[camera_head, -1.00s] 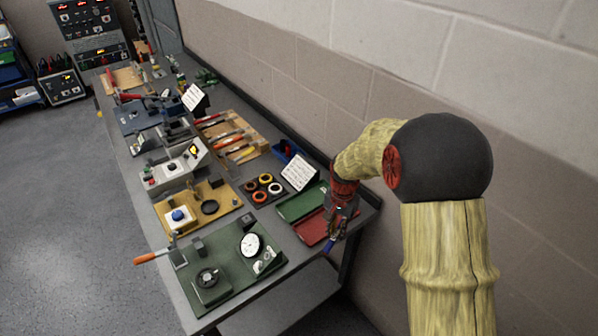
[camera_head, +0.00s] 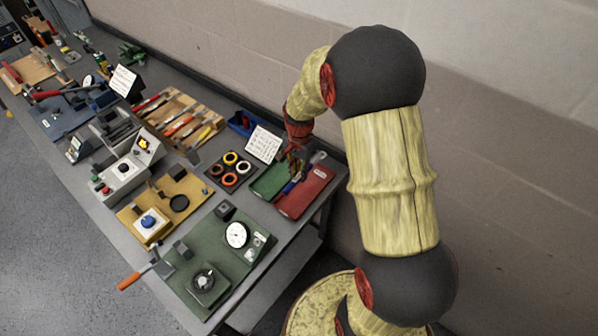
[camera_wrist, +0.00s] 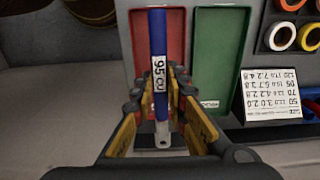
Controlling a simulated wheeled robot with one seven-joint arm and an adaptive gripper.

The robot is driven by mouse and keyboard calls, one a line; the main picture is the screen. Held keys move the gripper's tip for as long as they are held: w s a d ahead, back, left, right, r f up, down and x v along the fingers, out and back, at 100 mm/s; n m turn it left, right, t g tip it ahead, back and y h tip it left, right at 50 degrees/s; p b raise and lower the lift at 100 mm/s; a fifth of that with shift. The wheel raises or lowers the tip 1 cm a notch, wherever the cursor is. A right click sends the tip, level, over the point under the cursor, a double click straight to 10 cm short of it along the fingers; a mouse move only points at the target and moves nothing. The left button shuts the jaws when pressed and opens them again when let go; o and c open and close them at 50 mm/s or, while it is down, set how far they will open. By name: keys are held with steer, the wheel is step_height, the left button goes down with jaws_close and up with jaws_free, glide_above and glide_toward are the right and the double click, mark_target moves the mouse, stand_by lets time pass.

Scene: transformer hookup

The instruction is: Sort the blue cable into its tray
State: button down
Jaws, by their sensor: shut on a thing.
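My gripper (camera_wrist: 158,108) is shut on the blue cable (camera_wrist: 157,40), which stands out lengthwise between the yellow-padded fingers. The cable has a white label reading "95 CU" and a pale lug at its near end. In the wrist view the cable overlaps the red tray (camera_wrist: 176,38); the green tray (camera_wrist: 218,55) is beside it to the right. In the head view my gripper (camera_head: 296,166) is above the trays, with the blue cable (camera_head: 288,188) near the border between the green tray (camera_head: 268,184) and the red tray (camera_head: 312,190). Its height above them is unclear.
A white printed card (camera_head: 263,144) stands behind the green tray. A black holder with several tape rings (camera_head: 230,170) and a blue bin (camera_head: 241,123) are to the left. The wall is close behind the bench, and the bench's end edge lies just right of the red tray.

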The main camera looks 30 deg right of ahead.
mark_target(300, 197)
steer(key=shift+f+b, duration=3)
steer(key=shift+f, duration=2.4)
steer(key=c, duration=1.7)
jaws_free()
steer(key=shift+r, duration=0.1)
steer(key=shift+r+p, duration=2.35)
steer(key=shift+r, duration=1.1)
